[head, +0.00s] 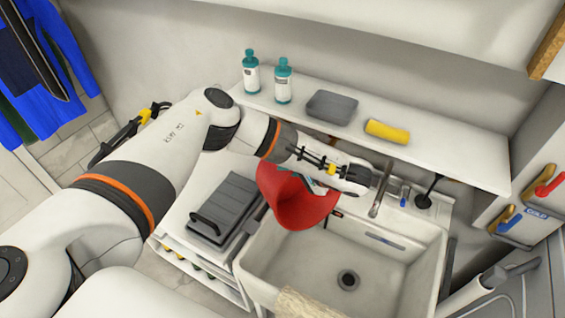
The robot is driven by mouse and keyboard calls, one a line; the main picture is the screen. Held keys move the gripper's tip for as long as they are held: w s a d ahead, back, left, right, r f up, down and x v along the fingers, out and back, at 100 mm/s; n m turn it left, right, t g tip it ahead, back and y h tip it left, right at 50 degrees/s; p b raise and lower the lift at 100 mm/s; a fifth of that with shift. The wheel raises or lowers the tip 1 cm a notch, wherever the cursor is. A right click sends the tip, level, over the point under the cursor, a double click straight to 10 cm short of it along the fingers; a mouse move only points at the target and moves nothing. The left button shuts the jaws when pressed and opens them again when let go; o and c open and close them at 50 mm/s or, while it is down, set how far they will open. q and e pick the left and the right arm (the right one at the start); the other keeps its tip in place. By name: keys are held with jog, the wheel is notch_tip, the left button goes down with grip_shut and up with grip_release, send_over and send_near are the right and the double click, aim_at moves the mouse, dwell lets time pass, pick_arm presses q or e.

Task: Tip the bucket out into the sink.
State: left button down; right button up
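The red bucket (305,208) is strongly tilted at the back left corner of the white sink (259,263), with part of it over the basin. My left gripper (318,188) is at the bucket's upper side, beneath my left wrist, and appears shut on it. The wrist hides the fingertips and part of the bucket. The sink basin looks empty, with a dark drain (348,280) in its floor. I see nothing pouring from the bucket. My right gripper is not in view.
A tap (380,190) stands behind the sink, close right of my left wrist. A shelf (450,150) above holds two bottles, a grey tray (332,107) and a yellow roll (387,131). A dark grey case (225,208) lies left of the sink. A beige cloth (308,304) hangs on the front rim.

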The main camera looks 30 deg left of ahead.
pick_arm(q)
jog(key=shift+s+d+r+y+p, duration=0.15)
jog(key=shift+s+d+y+p, duration=0.15)
jog(key=shift+d+p, duration=0.25)
jog(key=shift+s+d+y+p, duration=0.3)
jog(key=shift+d+y+p, duration=0.1)
jog(key=shift+d+p, duration=0.25)
jog(key=s+d+f+n+t+y+p, duration=0.1)
jog(key=s+d+f+y+p, duration=0.1)
jog(key=d+p, duration=0.3)
jog(key=shift+s+y+p, duration=0.7)
jog(key=shift+s+p, duration=0.05)
jog(key=shift+d+f, duration=0.1)
jog(key=shift+f, duration=0.05)
dwell(0.6)
